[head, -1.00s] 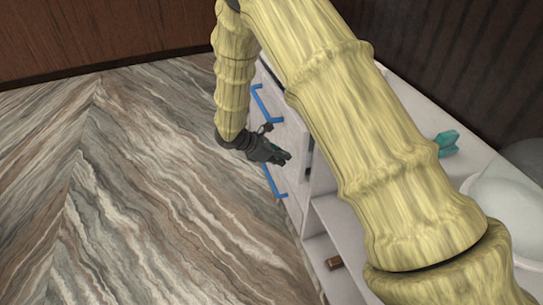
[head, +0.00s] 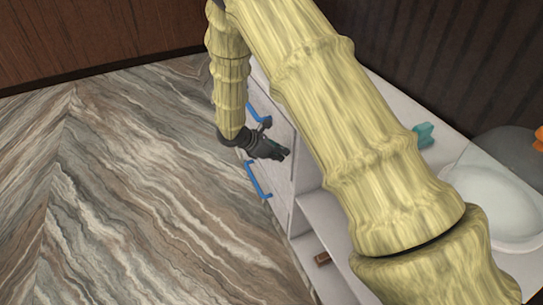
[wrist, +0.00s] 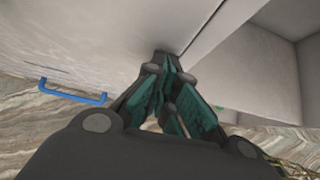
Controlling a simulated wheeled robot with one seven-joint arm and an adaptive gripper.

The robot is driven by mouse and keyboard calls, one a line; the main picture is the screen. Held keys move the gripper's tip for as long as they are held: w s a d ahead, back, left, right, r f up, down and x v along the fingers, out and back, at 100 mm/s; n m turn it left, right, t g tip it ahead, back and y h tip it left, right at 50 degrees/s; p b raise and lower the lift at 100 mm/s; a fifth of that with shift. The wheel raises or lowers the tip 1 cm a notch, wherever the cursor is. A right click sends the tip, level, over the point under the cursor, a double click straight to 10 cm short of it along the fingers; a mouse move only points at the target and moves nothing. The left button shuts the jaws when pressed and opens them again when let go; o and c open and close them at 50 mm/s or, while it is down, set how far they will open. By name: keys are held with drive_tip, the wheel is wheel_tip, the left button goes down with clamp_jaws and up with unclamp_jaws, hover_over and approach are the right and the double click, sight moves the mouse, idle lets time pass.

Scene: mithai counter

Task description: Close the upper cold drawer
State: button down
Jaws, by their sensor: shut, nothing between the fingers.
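The upper cold drawer (head: 281,122) is a pale front with a blue handle (head: 257,112), in a white cabinet. It looks about flush in the head view, though my arm hides part of its edge. A second blue handle (head: 258,180) sits lower, on the front below. My gripper (head: 285,154) is shut and empty, with its fingertips at the pale front, right of the handles. In the wrist view my fingers (wrist: 170,68) come together against or very near the pale panel, beside a seam. One blue handle (wrist: 72,95) shows at the left there; which one, I cannot tell.
Open shelving (head: 325,225) lies right of the drawers, with a small brown block (head: 322,258) in it. The marbled floor (head: 130,190) at the left is clear.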

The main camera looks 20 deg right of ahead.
drive_tip(key=shift+d, duration=0.5)
drive_tip(key=shift+d+r, duration=0.1)
drive_tip(key=shift+a+p, duration=0.3)
drive_tip(key=shift+a, duration=0.2)
drive_tip(key=a+f+v, duration=0.2)
drive_tip(key=v, duration=1)
drive_tip(key=shift+r, duration=0.15)
